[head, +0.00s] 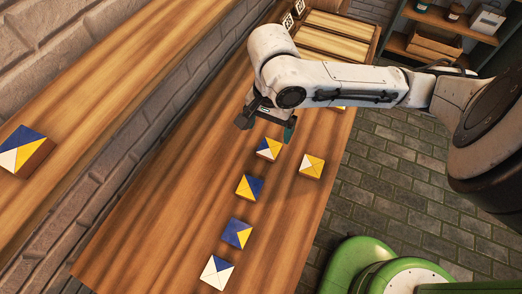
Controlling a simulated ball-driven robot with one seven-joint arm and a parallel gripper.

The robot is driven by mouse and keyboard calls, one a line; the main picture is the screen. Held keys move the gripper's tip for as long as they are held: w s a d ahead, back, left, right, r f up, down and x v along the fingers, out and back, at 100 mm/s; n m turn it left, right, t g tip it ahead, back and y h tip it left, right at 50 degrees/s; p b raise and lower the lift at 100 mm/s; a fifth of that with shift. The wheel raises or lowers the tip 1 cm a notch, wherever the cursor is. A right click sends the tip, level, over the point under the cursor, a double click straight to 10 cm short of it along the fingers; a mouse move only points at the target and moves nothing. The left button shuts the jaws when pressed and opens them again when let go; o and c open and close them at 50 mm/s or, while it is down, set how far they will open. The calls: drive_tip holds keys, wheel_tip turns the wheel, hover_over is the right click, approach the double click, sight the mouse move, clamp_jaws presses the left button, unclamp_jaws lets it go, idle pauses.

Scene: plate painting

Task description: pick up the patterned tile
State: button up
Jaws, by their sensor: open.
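Several patterned tiles in blue, yellow and white lie on the wooden table (165,215). One tile (269,149) lies just below my gripper (266,125) in the picture. Another tile (312,166) is to its right, mostly yellow with white. Further tiles lie nearer the front: one blue and yellow (249,187), one blue and yellow (236,233), and one white, blue and yellow (216,272). A tile (338,108) is partly hidden behind my arm. My gripper is open, with its fingers pointing down. I see nothing between the fingers. I cannot tell its height above the table.
A tile (24,150) sits on a raised wooden ledge (85,98) at the left, by a brick wall. Wooden trays (335,45) stand at the table's far end. Shelves (440,20) with containers are at the upper right. The table's left front is bare.

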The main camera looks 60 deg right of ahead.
hover_over(269, 149)
drive_tip(key=f, duration=0.5)
drive_tip(key=shift+a+f, duration=0.1)
drive_tip(key=shift+a, duration=0.2)
drive_tip(key=shift+d+f, duration=0.2)
drive_tip(key=shift+f, duration=1.15)
drive_tip(key=shift+d+f, duration=0.2)
drive_tip(key=shift+f, duration=1.1)
drive_tip(key=c, duration=1.2)
drive_tip(key=shift+r, duration=0.1)
